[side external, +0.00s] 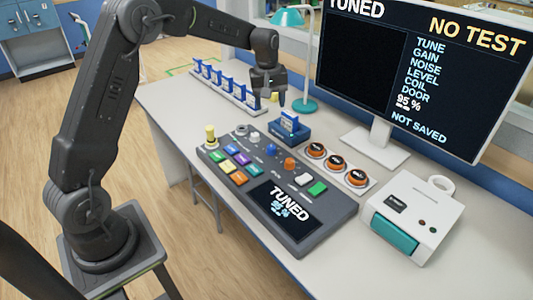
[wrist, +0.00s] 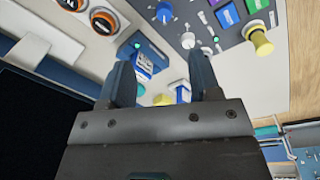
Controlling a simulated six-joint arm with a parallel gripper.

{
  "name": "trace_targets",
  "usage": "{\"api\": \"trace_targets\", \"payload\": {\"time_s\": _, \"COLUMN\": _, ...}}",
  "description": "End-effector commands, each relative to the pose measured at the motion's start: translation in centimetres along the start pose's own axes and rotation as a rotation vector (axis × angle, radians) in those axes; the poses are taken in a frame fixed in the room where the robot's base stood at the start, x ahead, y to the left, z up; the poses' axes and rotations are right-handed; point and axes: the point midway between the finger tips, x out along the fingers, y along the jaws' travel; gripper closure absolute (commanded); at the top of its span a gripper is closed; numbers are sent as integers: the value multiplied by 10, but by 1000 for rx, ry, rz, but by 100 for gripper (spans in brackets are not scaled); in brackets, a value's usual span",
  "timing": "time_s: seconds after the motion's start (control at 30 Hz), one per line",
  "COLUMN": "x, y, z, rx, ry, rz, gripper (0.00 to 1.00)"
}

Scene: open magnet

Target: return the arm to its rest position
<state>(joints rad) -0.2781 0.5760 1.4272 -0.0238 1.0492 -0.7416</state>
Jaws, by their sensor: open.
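My gripper (side external: 270,98) is above the far side of the white bench, between the row of blue-and-white holders (side external: 222,86) and a single blue holder block (side external: 290,127). In the wrist view my gripper (wrist: 165,82) has its two dark fingers apart with nothing held between them. The blue holder with its white-labelled piece shows just beyond the left finger in the wrist view (wrist: 145,58). My arm reaches over the bench from the left, bent at the elbow.
A control console (side external: 270,185) with coloured buttons and knobs fills the bench's middle. Orange dials (side external: 336,163), a white box with a teal front (side external: 408,218) and a large monitor (side external: 420,75) stand to the right. A green lamp (side external: 304,104) stands close behind my gripper.

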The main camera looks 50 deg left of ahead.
Motion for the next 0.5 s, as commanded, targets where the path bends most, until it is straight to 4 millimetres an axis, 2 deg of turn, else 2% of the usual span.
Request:
{"api": "trace_targets", "payload": {"time_s": 0.03, "x": -24, "y": -3, "z": 17, "rx": 58, "ry": 21, "rz": 19, "gripper": 43}}
{"api": "trace_targets", "payload": {"time_s": 0.2, "x": -80, "y": -23, "z": 72, "rx": 255, "ry": 78, "rz": 67, "gripper": 43}}
{"api": "trace_targets", "payload": {"time_s": 0.33, "x": -112, "y": -47, "z": 116, "rx": 404, "ry": 127, "rz": 100, "gripper": 43}}
{"api": "trace_targets", "payload": {"time_s": 0.5, "x": -137, "y": -85, "z": 171, "rx": 595, "ry": 194, "rz": 141, "gripper": 43}}
